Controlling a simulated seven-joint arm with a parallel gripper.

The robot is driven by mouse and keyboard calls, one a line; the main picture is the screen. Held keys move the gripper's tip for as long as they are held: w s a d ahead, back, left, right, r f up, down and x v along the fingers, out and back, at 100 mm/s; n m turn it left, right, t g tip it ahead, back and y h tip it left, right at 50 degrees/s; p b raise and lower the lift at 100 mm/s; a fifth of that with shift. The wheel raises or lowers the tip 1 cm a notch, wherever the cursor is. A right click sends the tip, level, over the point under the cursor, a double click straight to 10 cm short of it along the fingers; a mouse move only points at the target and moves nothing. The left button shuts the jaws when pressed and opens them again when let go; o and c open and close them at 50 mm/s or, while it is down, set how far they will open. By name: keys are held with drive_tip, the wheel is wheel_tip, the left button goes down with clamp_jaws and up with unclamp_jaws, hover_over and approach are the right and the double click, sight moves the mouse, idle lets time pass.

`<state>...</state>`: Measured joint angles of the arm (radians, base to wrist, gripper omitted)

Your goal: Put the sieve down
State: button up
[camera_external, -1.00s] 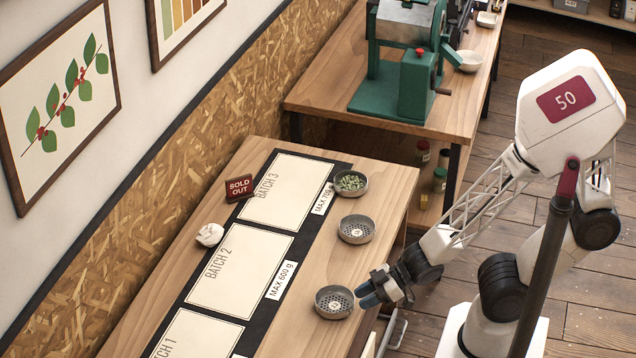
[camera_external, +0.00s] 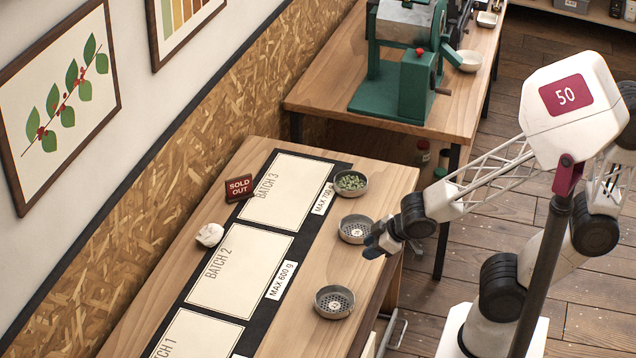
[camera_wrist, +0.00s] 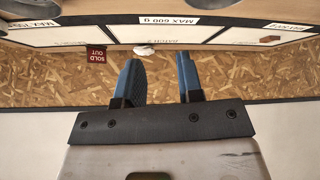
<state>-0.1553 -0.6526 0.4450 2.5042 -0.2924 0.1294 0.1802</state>
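Three round grey sieves stand on the wooden table in the external view. The near sieve (camera_external: 334,302) and the middle sieve (camera_external: 356,229) look empty, with perforated bottoms. The far sieve (camera_external: 350,184) holds green beans. My gripper (camera_external: 373,247) is at the near right side of the middle sieve; whether it touches the rim cannot be told. In the wrist view its two blue fingers (camera_wrist: 160,80) are apart with nothing between them. Parts of two grey sieves, cut off by the top edge, show there at the left (camera_wrist: 35,8) and centre (camera_wrist: 180,3).
The wooden table (camera_external: 310,262) carries a dark mat with cream batch panels (camera_external: 240,272) and weight labels. A red sold-out sign (camera_external: 239,188) and a crumpled white item (camera_external: 210,235) stand along its left side. A green machine (camera_external: 400,90) stands on the table behind.

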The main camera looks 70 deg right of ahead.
drive_tip(key=s+d+r+m+g, duration=0.3)
drive_tip(key=s+d+r+g, duration=0.2)
drive_tip(key=s+r, duration=0.4)
wheel_tip(320, 180, up, 3)
drive_tip(key=shift+d+f+g+h, duration=0.1)
drive_tip(key=shift+d+g+h, duration=0.2)
drive_tip(key=shift+d+h, duration=0.1)
drive_tip(key=shift+o, duration=0.8)
drive_tip(key=shift+w, duration=0.1)
drive_tip(key=w+a+f+m+g, duration=0.1)
drive_tip(key=w+a+f+m, duration=0.2)
drive_tip(key=w+a+f, duration=0.2)
drive_tip(key=w+a+f+m+y, duration=0.1)
drive_tip(key=w+a+f+m, duration=0.2)
drive_tip(key=f, duration=0.9)
drive_tip(key=w+a, duration=0.2)
drive_tip(key=w, duration=0.2)
drive_tip(key=shift+w+a+f+g, duration=0.15)
drive_tip(key=shift+w+f+g, duration=0.05)
drive_tip(key=shift+g, duration=0.2)
